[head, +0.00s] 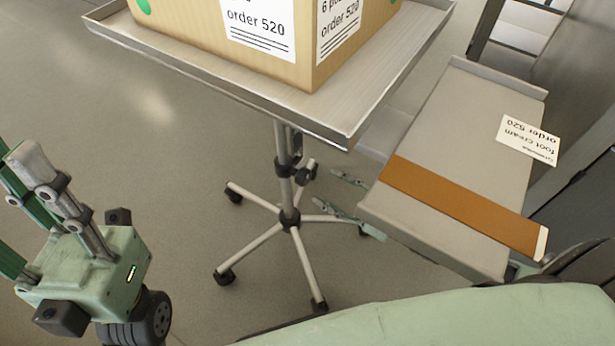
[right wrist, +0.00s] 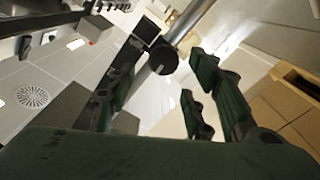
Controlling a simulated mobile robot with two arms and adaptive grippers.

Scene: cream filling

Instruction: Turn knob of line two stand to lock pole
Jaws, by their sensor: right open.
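The stand has a metal tray (head: 345,128) on a grey pole (head: 286,190) above a wheeled star base (head: 290,218). A dark knob (head: 306,174) sticks out from the right side of the pole's collar (head: 283,168). My right gripper (head: 338,192) is open and to the right of the knob, its two green fingers pointing at the pole. In the right wrist view the round knob (right wrist: 163,60) shows between the spread fingers, with the pole (right wrist: 196,22) behind it. I cannot tell whether the fingers touch the knob.
A cardboard box (head: 310,78) labelled order 520 stands on the tray. A grey flat-topped unit (head: 450,220) with a brown strip (head: 460,205) and a foot cream label (head: 527,140) lies right of the pole and hides most of my right arm. The floor left of the stand is clear.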

